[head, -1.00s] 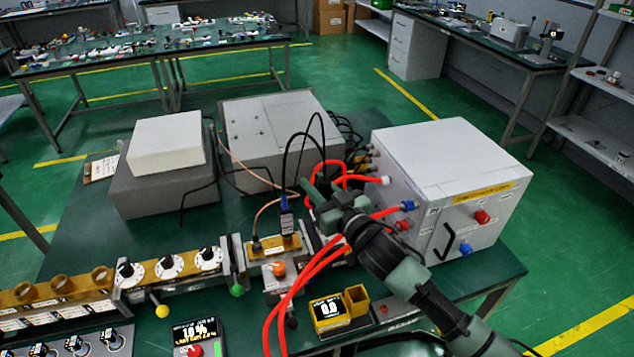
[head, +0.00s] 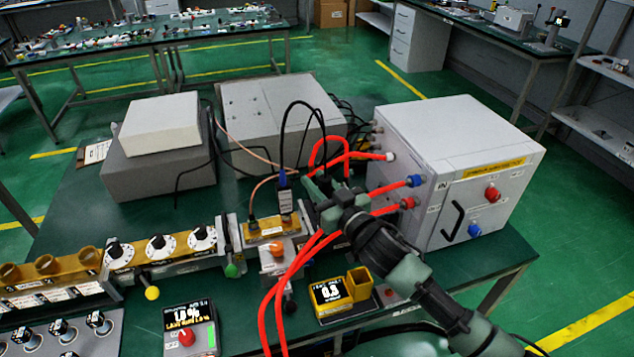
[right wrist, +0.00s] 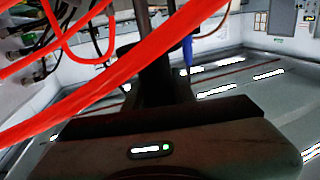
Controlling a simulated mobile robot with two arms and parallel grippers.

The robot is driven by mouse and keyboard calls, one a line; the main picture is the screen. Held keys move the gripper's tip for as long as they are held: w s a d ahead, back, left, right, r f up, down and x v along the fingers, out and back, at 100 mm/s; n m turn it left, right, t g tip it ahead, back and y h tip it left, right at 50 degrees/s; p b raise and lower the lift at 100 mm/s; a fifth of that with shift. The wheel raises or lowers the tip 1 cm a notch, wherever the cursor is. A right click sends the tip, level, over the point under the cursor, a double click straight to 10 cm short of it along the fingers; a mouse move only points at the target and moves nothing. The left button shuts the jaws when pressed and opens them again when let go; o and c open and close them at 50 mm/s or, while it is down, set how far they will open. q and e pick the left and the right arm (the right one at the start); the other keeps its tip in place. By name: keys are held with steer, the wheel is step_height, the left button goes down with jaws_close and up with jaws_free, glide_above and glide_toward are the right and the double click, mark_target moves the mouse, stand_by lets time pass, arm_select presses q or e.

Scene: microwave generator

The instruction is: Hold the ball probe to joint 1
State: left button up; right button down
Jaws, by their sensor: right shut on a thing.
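My right gripper (head: 322,189) reaches in from the lower right, among the red hoses at the middle of the bench. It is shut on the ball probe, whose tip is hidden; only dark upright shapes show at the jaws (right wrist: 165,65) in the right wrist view. Just left of it, a blue-ended connector (head: 284,192) stands on a brass-coloured block (head: 274,226). It also shows blue in the right wrist view (right wrist: 187,52). I cannot read which joint is joint 1 or tell whether the probe touches it. A yellow meter (head: 328,293) reads about 0.3. My left gripper is not in view.
Red hoses (head: 281,282) loop under and around my right gripper, and cross the right wrist view (right wrist: 85,90). A white cabinet (head: 450,150) with hose ports stands to the right. Grey boxes (head: 160,180) stand behind left. An open yellow holder (head: 359,283) adjoins the meter.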

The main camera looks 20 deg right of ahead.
steer(key=shift+r, duration=0.1)
stand_by(0.3)
step_height(320, 180, up, 9)
steer(key=p, duration=0.9)
stand_by(1.2)
